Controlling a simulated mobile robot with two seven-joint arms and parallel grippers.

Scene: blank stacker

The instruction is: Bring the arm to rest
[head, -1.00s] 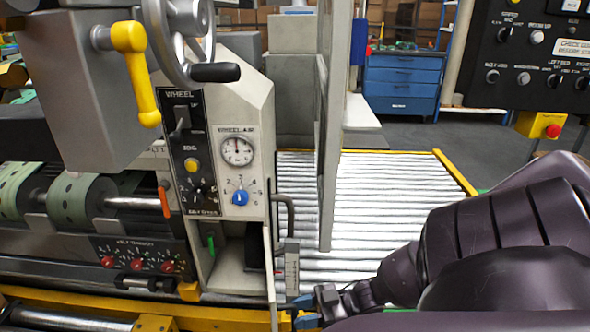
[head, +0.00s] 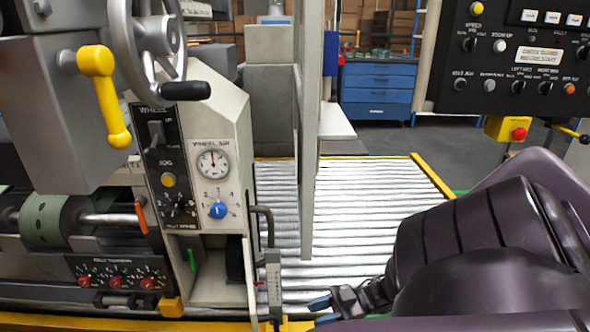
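My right arm (head: 490,245) comes in from the lower right, dark purple and bent. My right gripper (head: 323,311) is low in the middle of the head view, with two blue fingertips and a gap between them. It is open and nothing shows between the fingers. It is a little right of a grey lever with a marked scale (head: 274,283) on the machine, and appears apart from it. My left gripper is not in view.
The machine's control panel (head: 213,185) with a gauge and blue knob stands at left, below a handwheel (head: 158,40). A roller bed (head: 365,205) with yellow edging lies behind the gripper. A black button panel (head: 520,60) hangs upper right. A blue cabinet (head: 378,90) stands behind.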

